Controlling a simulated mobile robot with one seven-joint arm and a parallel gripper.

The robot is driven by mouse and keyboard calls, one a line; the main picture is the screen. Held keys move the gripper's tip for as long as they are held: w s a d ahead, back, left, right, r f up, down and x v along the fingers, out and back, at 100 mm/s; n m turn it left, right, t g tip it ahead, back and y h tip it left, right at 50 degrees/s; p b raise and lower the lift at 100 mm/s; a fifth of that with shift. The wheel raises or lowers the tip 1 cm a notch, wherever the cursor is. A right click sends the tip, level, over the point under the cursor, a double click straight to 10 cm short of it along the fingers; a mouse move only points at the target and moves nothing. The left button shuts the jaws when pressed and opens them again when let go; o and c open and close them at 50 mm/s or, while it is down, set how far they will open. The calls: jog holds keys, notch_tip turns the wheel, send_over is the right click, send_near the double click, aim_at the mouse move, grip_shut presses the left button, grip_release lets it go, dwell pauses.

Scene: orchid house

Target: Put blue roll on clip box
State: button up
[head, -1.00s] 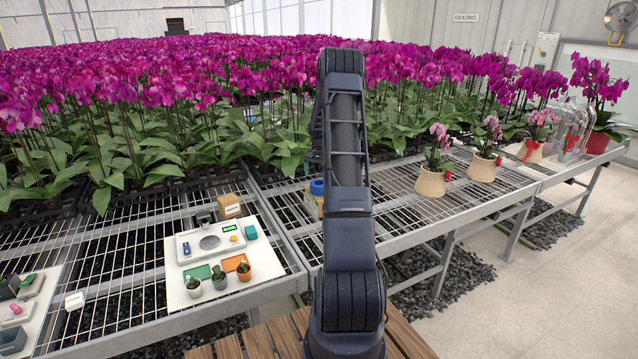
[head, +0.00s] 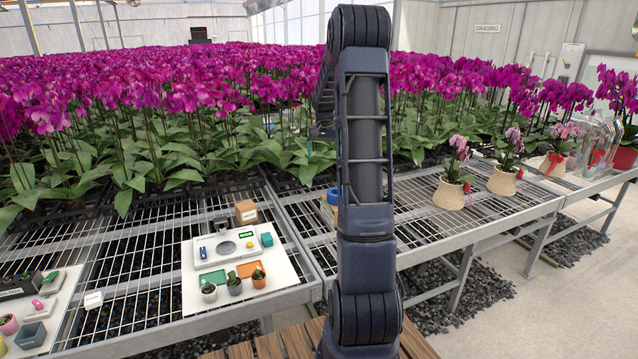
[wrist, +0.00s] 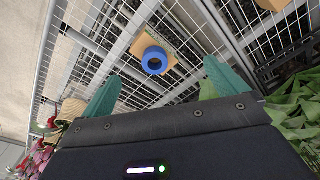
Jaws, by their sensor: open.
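The blue roll (wrist: 156,49) is a thick ring in the upper middle of the wrist view. It lies against a tan cardboard box (wrist: 139,42); whether it rests on it or beside it I cannot tell. In the head view the blue roll (head: 333,196) is half hidden by my arm. My gripper (wrist: 164,86) is open and empty, its two green fingers spread on either side below the roll in the picture, apart from it. Another small brown carton (head: 246,212) with a pale label stands behind the scale; its lettering is unreadable, so I cannot tell which box is the clip box.
A white board (head: 190,292) holds a scale (head: 222,261), small trays and potted plants. Wire-mesh benches (head: 420,235) span the front, with orchids in baskets at right and dense orchid rows (head: 220,110) behind. Bare mesh lies around the roll.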

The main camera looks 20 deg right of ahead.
jog(key=s+a+r+n+t, duration=0.1)
jog(key=s+a+r+n, duration=0.1)
jog(key=s+a+r, duration=0.65)
jog(key=s+a+r+n+t, duration=0.1)
jog(key=s+a+r, duration=0.35)
jog(key=s, duration=0.75)
jog(key=s+a+f+n+t, duration=0.1)
jog(key=s+a+n, duration=0.1)
jog(key=s, duration=0.8)
jog(key=s+a+f+n, duration=0.2)
jog(key=s+a, duration=0.3)
jog(key=s, duration=0.6)
jog(key=shift+s+a+f+t, duration=0.15)
jog(key=shift+s+f+t, duration=0.05)
jog(key=shift+t, duration=0.2)
